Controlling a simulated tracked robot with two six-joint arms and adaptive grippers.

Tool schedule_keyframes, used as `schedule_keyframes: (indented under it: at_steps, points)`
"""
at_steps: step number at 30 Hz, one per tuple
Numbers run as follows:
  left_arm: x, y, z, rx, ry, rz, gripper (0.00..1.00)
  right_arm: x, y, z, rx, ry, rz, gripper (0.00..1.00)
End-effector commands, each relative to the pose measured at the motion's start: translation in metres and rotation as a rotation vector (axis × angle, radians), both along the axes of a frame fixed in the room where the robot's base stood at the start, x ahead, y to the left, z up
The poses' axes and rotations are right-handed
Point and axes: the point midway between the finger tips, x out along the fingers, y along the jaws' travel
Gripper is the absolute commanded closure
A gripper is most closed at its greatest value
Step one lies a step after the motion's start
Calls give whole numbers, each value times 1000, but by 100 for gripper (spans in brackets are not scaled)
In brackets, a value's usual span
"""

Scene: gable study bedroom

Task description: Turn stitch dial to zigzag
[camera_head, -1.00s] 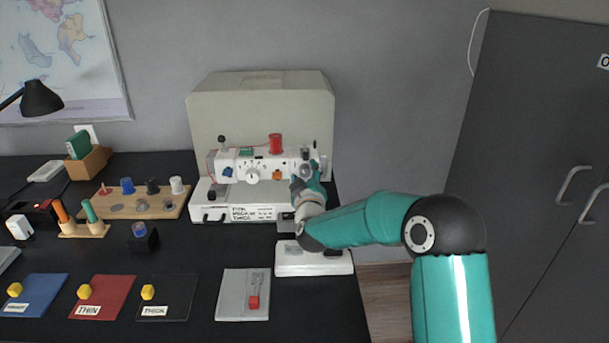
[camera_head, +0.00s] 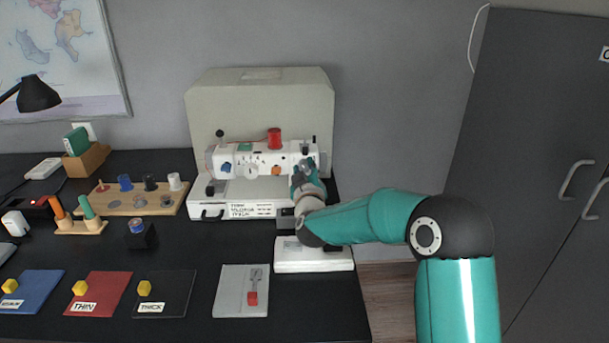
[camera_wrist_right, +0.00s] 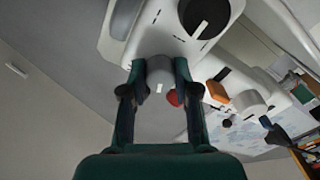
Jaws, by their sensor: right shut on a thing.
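The white sewing machine (camera_head: 290,157) stands at the back of the black table. My right gripper (camera_head: 303,171) is at the right end of its front. In the right wrist view, my right gripper (camera_wrist_right: 158,80) has its two green fingers either side of a short grey dial (camera_wrist_right: 160,68) and is shut on it. The dial has a small white mark on its end. A black round dial (camera_wrist_right: 205,17) with a white line, and dark ticks near it, shows just beyond. In the head view the gripped dial is mostly hidden by my gripper. My left gripper is out of view.
A red spool (camera_head: 274,138) sits on top of the machine. A white dial (camera_head: 251,171) and orange button (camera_head: 276,170) are left of my gripper. A white foot pedal (camera_head: 300,264) lies below my forearm. A beige case (camera_head: 250,90) stands behind.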

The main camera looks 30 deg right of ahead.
Motion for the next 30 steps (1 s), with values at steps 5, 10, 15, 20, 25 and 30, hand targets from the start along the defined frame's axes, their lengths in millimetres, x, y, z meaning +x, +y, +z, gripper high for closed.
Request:
schedule_keyframes:
  at_steps: [5, 10, 15, 20, 25, 30]
  points:
    - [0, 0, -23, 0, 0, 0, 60, 1, 3, -7, 126, -75, 5, 100]
    - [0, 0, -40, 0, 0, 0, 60, 1, 3, -7, 263, -159, 7, 100]
    - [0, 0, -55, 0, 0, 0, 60, 1, 3, -7, 401, -242, 7, 100]
    - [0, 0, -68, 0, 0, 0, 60, 1, 4, -6, 522, -316, 6, 100]
    - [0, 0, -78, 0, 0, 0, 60, 1, 4, -6, 630, -381, 6, 100]
    - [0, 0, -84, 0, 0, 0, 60, 1, 3, -5, 708, -428, 3, 100]
